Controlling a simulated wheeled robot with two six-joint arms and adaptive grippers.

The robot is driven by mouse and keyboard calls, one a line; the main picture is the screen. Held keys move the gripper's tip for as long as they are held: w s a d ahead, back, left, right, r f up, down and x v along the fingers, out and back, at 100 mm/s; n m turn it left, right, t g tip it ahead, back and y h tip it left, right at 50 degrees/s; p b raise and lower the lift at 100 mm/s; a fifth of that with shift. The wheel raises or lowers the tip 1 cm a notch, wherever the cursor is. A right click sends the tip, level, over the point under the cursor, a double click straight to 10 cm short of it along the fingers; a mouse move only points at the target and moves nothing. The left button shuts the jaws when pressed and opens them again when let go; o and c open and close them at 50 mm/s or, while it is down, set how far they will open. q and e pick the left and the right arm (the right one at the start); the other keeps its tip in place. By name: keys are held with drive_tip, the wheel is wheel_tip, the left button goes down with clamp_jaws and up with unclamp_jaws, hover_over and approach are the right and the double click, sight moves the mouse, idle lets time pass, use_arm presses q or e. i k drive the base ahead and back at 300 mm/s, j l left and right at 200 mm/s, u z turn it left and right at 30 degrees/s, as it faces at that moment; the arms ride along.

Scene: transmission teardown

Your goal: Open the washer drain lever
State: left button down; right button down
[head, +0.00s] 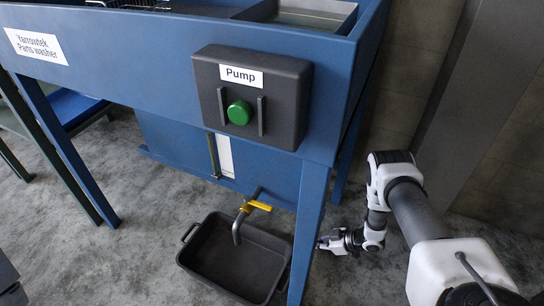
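The blue parts washer (150,45) fills the upper left and middle of the head view. Its drain lever (258,206) is a small yellow handle on the grey drain pipe (237,228). The lever sticks out roughly sideways to the right from the pipe. My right gripper (322,243) is low, right of the washer's front right leg, apart from the lever, with that leg between them. It is small and seen from the side, so its opening is unclear. My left gripper is not in view.
A black drain pan (225,270) with side handles lies on the floor under the pipe. The washer's front leg (309,230) stands just right of the lever. A dark pump box (290,75) with a green button (239,112) is on the front. A grey wall panel (475,90) stands right.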

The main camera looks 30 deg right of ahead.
sight(247, 199)
drive_tip(key=k, duration=1)
